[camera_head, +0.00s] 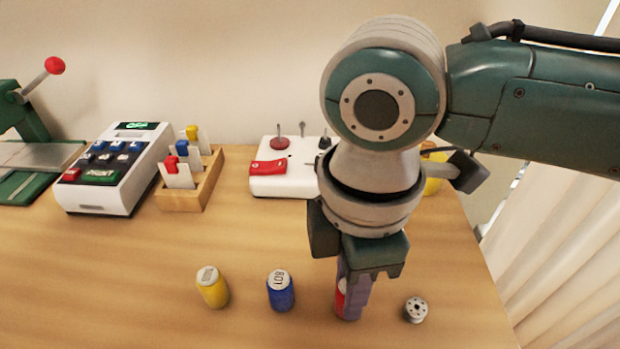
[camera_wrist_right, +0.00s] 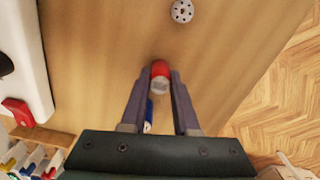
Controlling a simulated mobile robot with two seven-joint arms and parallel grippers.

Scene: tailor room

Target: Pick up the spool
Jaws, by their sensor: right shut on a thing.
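My right gripper (camera_head: 352,297) points down at the front of the table and is shut on a red spool (camera_head: 340,300). In the right wrist view the red spool (camera_wrist_right: 160,70) with its pale end sits between the two fingertips (camera_wrist_right: 160,80). In the head view the fingers hide part of it, and I cannot tell whether it touches the table. A blue spool (camera_head: 281,293) and a yellow spool (camera_head: 212,288) stand to its left. A small metal bobbin (camera_head: 415,310) with holes lies to its right. My left gripper is not in view.
A white keypad machine (camera_head: 118,165), a wooden card box (camera_head: 205,190) and a white control box with a red switch (camera_head: 268,168) stand along the back. A green press with a red knob (camera_head: 54,66) is at far left. The middle of the wooden table (camera_head: 130,260) is clear.

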